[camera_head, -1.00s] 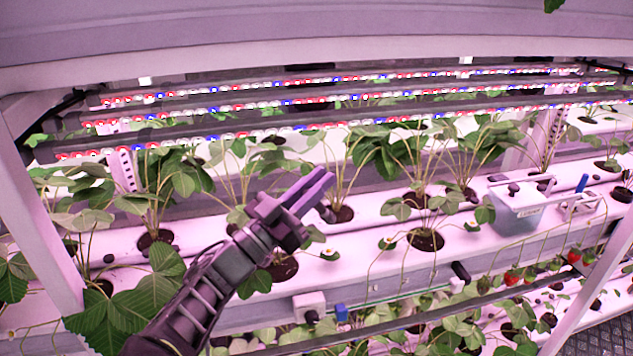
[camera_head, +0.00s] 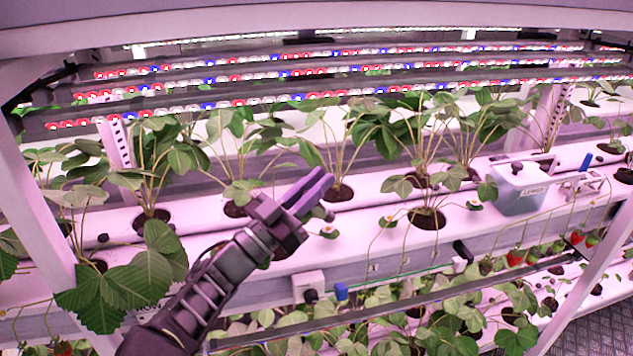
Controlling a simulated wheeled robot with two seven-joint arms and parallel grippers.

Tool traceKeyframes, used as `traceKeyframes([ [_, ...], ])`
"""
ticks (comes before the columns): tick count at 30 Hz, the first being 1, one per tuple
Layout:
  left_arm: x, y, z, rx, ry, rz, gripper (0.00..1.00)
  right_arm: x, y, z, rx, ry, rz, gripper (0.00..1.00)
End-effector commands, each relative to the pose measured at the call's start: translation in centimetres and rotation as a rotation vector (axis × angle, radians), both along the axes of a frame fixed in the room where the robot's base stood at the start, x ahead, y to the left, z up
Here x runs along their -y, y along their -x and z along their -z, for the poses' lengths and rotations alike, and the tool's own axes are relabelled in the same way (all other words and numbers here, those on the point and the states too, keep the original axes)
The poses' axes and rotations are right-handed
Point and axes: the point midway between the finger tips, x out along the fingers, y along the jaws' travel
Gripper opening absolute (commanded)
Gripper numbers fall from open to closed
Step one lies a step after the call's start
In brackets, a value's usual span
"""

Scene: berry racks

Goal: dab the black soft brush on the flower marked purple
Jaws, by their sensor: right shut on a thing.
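My right gripper (camera_head: 318,187) is in the middle of the view, in front of the plant row, with its forearm coming up from the lower left. It is shut on the black soft brush, which is mostly hidden by the fingers; a small dark tip (camera_head: 328,215) shows just below them. A pale flower with a yellow centre (camera_head: 328,233) shows just below that tip; I cannot tell whether they touch. Other flowers are a second one (camera_head: 387,222) and a third (camera_head: 474,206) to the right. No purple mark can be made out on any flower. My left gripper is not in view.
A clear bin (camera_head: 520,198) stands on the white trough at right. A white block (camera_head: 308,286) and a blue clip (camera_head: 341,291) sit on the trough's front edge. Rows of lamp bars (camera_head: 300,75) hang above. A rack post (camera_head: 45,230) stands at left, and leaves crowd the lower level.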

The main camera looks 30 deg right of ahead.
Motion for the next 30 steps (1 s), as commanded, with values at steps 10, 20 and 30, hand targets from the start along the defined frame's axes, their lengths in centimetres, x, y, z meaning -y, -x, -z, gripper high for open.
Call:
traceKeyframes([
  [10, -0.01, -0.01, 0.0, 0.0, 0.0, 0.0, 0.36, 0.0, 0.0, -0.02, 0.0, 0.0, 0.0, 0.0],
  [20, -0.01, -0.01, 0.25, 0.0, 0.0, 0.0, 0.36, 0.0, 0.0, 0.24, 0.0, 0.0, 0.0, 0.0],
  [30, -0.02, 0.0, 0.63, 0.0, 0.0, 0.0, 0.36, 0.01, 0.0, 0.66, 0.0, 0.0, 0.0, 0.0],
])
